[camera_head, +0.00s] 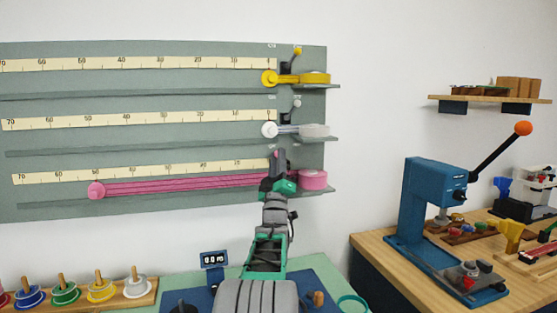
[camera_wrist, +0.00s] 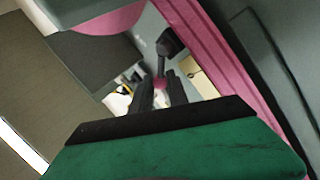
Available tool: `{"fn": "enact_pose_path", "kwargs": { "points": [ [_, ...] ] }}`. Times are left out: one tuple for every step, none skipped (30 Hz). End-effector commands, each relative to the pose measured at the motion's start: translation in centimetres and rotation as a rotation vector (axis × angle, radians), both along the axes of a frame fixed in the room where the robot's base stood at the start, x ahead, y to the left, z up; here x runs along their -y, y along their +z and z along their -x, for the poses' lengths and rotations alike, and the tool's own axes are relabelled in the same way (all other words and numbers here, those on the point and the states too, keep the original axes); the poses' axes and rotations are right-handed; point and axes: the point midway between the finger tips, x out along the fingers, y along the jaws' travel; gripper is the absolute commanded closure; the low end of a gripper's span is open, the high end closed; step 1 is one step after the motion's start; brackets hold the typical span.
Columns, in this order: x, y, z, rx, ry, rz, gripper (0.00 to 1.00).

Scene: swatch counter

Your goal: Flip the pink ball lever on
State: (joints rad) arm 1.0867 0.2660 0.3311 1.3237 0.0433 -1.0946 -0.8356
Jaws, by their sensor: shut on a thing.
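The pink ball lever shows in the wrist view, with its small pink ball (camera_wrist: 160,83) between my fingertips and its dark mount (camera_wrist: 170,43) beyond. My gripper (camera_wrist: 159,92) is shut on the ball. The lever's exact tilt cannot be told. A pink ribbon (camera_head: 190,184) stretches left from the pink spool (camera_head: 314,180) to a pink round end (camera_head: 96,190). The ribbon also passes close by in the wrist view (camera_wrist: 215,50).
Above are a yellow ball lever (camera_head: 297,52) and a white ball lever (camera_head: 297,103), beside a yellow spool (camera_head: 315,78) and a white spool (camera_head: 314,130). A blue press (camera_head: 425,205) stands on the wooden table at right. Colored rings on pegs (camera_head: 65,293) stand at lower left.

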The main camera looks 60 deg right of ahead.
Motion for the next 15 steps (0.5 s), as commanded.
{"fn": "enact_pose_path", "kwargs": {
  "points": [
    [-0.01,0.01,0.00,0.000,0.001,0.002,1.00],
    [-0.02,0.00,-0.01,-0.001,0.002,0.002,1.00],
    [-0.03,0.00,-0.02,-0.001,0.001,0.003,1.00],
    [-0.03,0.00,-0.03,-0.001,0.002,0.002,1.00],
    [-0.03,0.00,-0.04,-0.001,0.002,0.002,1.00],
    [-0.04,0.00,-0.05,-0.001,0.002,0.002,1.00],
    [-0.04,-0.02,-0.05,-0.001,0.002,0.002,1.00],
    [-0.04,-0.01,-0.05,-0.001,0.002,0.002,1.00],
    [-0.04,-0.02,-0.06,-0.001,0.002,0.001,1.00],
    [-0.04,-0.02,-0.06,-0.001,0.002,0.002,1.00],
    [-0.04,-0.02,-0.07,-0.001,0.002,0.001,0.78],
    [-0.04,-0.02,-0.07,-0.001,0.002,0.001,0.75],
    [-0.04,-0.02,-0.07,-0.001,0.002,0.001,0.72],
    [-0.04,-0.02,-0.07,-0.001,0.002,0.001,0.71],
    [-0.04,-0.02,-0.07,-0.001,0.002,0.001,0.71]
  ]
}}
